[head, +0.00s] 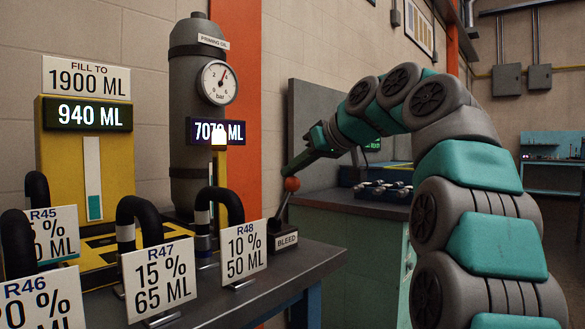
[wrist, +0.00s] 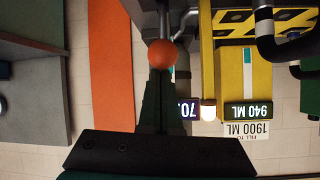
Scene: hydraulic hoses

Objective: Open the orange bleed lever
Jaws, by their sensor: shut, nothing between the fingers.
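The bleed lever has an orange-red ball knob (head: 291,184) on a thin metal stem. It stands on a small block with a "BLEED" label (head: 286,241) at the right end of the bench, and it leans to the right in the head view. My gripper (head: 287,172) is shut and empty, its fingertips right at the knob.
Several black hoses (head: 139,208) with percent cards stand on the bench left of the lever. Behind them are a yellow gauge panel reading 940 ML (head: 88,113) and a grey priming oil tank (head: 186,95). A teal cabinet (head: 358,245) stands to the right.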

